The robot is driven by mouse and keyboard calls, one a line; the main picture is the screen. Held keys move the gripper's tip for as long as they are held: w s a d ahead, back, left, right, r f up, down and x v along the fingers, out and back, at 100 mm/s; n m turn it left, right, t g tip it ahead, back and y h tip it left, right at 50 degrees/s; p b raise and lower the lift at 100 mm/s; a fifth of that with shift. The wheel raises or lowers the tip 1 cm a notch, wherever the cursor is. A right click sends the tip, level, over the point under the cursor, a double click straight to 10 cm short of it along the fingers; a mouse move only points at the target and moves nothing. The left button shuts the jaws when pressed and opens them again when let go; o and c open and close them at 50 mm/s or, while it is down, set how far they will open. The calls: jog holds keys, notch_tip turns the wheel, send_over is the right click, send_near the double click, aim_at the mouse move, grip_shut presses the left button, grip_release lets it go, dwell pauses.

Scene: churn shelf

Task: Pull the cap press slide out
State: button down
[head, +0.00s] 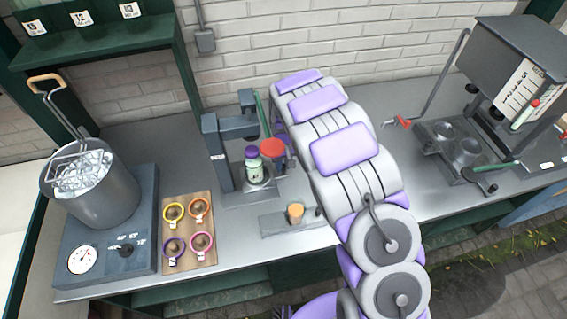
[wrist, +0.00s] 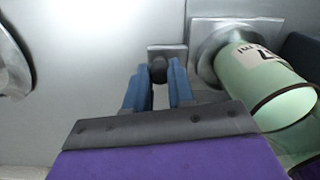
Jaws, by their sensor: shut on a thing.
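The cap press (head: 222,160) is a dark grey frame standing on the counter in the head view. A pale green bottle (head: 254,168) with a purple top stands on its base. In the wrist view the green bottle (wrist: 265,75) stands on a round metal seat on the slide plate (wrist: 237,25). A dark round knob (wrist: 158,68) sits on a small grey tab (wrist: 167,50) beside that plate. My gripper (wrist: 158,80), with blue fingers, is shut on the knob. In the head view my arm hides the gripper and the knob.
A red round part (head: 272,149) is beside the bottle. An orange-topped piece (head: 295,211) stands on a grey plate in front.

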jog(key=shift+a, duration=0.1)
jog(key=w+d, duration=0.1)
jog(key=d, duration=0.2)
jog(key=w+d+p, duration=0.1)
jog(key=d, duration=0.3)
jog(key=w+d+p, duration=0.1)
jog(key=d, duration=0.3)
jog(key=shift+w+d, duration=0.15)
jog(key=shift+d, duration=0.1)
jog(key=c, duration=1)
grip_release()
jog(key=shift+a, duration=0.15)
jog(key=shift+o, duration=0.2)
